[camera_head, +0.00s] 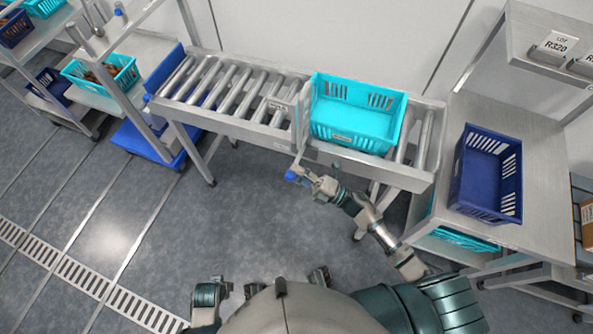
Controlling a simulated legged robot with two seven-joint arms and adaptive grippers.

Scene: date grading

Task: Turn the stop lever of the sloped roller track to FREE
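The sloped roller track (225,122) runs across the back, its rollers bare on the left. An upright metal stop plate (302,115) stands across it, just left of a turquoise crate (355,142). The crate sits empty on the rollers. A stop lever with a blue knob (292,176) hangs at the track's front side below the plate. My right gripper (308,180) is at the lever, beside or around the knob. Its fingers are too small to tell whether they are open or touching.
An empty dark blue crate (487,175) stands on the metal table (540,150) at right. Another turquoise crate (460,238) is below it. At left, shelving holds a turquoise crate of dates (103,75). The floor (120,180) in front of the track is clear.

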